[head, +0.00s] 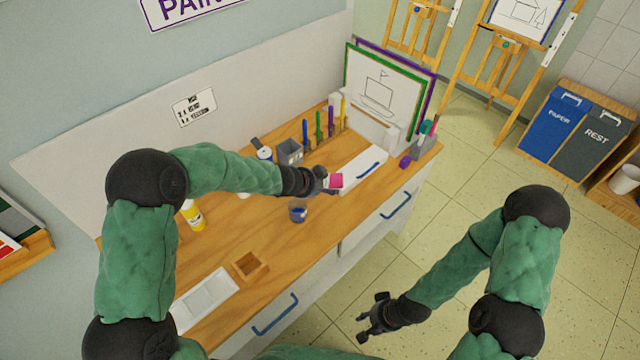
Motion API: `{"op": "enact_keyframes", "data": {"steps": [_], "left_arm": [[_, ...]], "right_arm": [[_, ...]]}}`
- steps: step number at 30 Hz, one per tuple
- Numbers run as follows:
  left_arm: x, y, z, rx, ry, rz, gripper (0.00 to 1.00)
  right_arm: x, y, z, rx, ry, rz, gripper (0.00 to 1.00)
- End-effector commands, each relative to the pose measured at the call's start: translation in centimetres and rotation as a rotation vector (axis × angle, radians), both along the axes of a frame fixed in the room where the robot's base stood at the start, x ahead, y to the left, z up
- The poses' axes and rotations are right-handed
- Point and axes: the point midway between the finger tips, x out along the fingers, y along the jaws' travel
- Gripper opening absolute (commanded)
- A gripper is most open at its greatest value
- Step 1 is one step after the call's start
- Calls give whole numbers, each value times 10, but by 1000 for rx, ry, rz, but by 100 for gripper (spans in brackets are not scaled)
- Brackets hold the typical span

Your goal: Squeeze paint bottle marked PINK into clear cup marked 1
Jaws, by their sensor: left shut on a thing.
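My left gripper (325,180) is shut on a bottle with a pink part (336,180). I take it to be the PINK paint bottle; its marking cannot be read, and the gripper hides much of it. It is held above the wooden counter, up and to the right of a small cup (298,211) in the picture. The cup stands near the counter's front edge and looks dark with a blue patch; no number on it is legible. My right gripper (374,316) is open and empty, low over the floor in front of the counter.
A yellow bottle (193,216) stands behind my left arm. A white box (362,169), a grey holder (289,152) and several upright coloured markers are at the back. A wooden tray (250,265) and white palette (205,298) lie at lower left. Bare counter surrounds the cup.

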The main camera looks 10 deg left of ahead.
Motion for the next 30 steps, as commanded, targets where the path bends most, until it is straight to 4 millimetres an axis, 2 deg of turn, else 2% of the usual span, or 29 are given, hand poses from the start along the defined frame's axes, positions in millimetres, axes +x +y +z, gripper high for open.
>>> {"op": "enact_keyframes", "data": {"steps": [7,14,20,30], "left_arm": [[0,6,-1,-224,-30,4,41],[0,9,-3,-442,-58,4,41],[-1,20,-1,-627,-80,5,41],[-4,37,-2,-935,-119,2,41]], "right_arm": [[0,0,-8,0,0,0,40],[0,0,-30,0,0,0,40],[0,0,-38,0,-1,0,40],[0,0,-73,0,0,0,40]]}}
